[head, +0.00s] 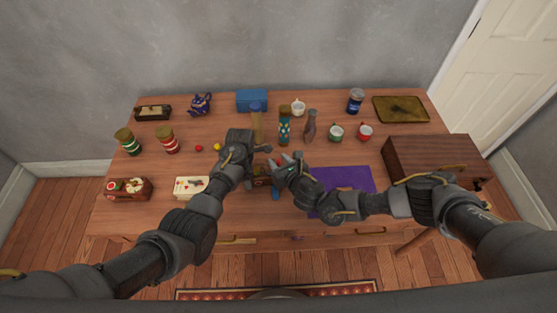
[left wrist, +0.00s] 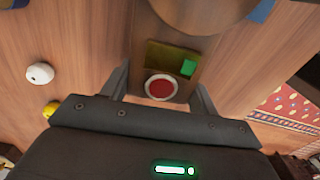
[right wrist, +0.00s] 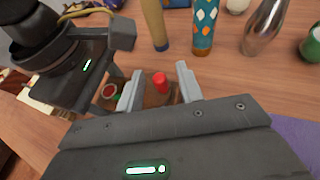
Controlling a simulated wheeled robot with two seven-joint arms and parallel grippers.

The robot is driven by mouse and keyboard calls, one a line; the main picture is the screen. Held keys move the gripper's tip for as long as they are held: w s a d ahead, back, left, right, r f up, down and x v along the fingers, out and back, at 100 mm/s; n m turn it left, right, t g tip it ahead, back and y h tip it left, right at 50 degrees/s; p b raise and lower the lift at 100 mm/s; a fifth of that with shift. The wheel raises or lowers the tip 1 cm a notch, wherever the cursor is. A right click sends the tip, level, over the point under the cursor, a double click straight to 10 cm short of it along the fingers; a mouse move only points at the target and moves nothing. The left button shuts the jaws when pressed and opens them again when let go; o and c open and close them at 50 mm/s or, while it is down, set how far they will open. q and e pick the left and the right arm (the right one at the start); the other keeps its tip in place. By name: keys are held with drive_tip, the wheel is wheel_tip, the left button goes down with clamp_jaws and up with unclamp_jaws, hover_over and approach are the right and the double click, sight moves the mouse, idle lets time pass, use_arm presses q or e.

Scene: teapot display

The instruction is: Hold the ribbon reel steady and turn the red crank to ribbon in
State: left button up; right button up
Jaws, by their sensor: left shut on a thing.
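The ribbon reel (left wrist: 168,92) is a brown wooden block. In the left wrist view it shows a brass plate, a green patch and a red round disc with a pale rim. My left gripper (left wrist: 160,95) is shut on its sides. In the head view the reel (head: 262,182) is mostly hidden under my grippers. The red crank's knob (right wrist: 160,80) stands between the fingers of my right gripper (right wrist: 158,88), with gaps on both sides. That gripper is open and also shows in the head view (head: 275,166). The crank's arm is hard to make out.
A purple mat (head: 345,179) lies right of the reel, with a wooden chest (head: 430,155) beyond it. A patterned bottle (head: 285,130) and a grey vase (head: 310,126) stand behind the grippers. A cream box (head: 190,187) lies left. Small red and yellow balls lie behind it.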

drive_tip(key=shift+w+a+f, duration=0.15)
drive_tip(key=shift+w, duration=0.25)
clamp_jaws()
drive_tip(key=shift+m+h, duration=0.3)
drive_tip(key=m+h, duration=0.1)
drive_tip(key=m+t+h, duration=0.1)
drive_tip(key=h, duration=0.1)
drive_tip(key=shift+s+a+m, duration=0.15)
drive_tip(key=shift+s+m, duration=0.15)
drive_tip(key=shift+s+m+h, duration=0.2)
drive_tip(key=shift+m+h, duration=0.85)
drive_tip(key=shift+h, duration=0.15)
drive_tip(key=shift+s+m+h, duration=0.15)
drive_tip(key=shift+m+h, duration=0.9)
drive_tip(key=shift+h, duration=0.15)
